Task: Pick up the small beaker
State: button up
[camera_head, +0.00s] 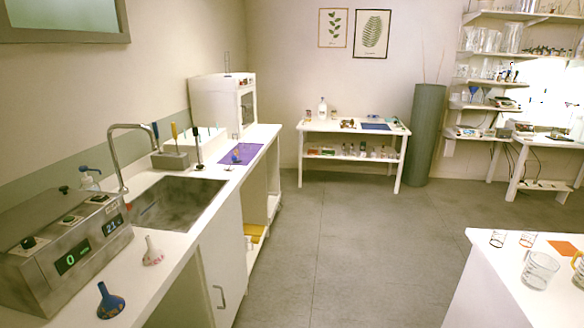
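A white table at the bottom right (487,278) holds clear glassware. Two small clear vessels with dark reddish markings stand near its far edge, one on the left (498,239) and one on the right (528,240). A larger clear beaker with a handle (540,270) stands in front of them. Another handled vessel (579,275) is cut off by the right edge of the view. I cannot tell for sure which of these is the small beaker. My gripper is not in view.
A counter on the left holds a sink (175,204), a device with green displays (70,245), a blue funnel (110,300) and a white funnel (152,252). The grey floor (350,245) between counter and table is clear.

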aim_at(247, 142)
jog(key=i+l+u, duration=0.15)
jog(key=i, duration=1.6)
jog(key=j, duration=0.05)
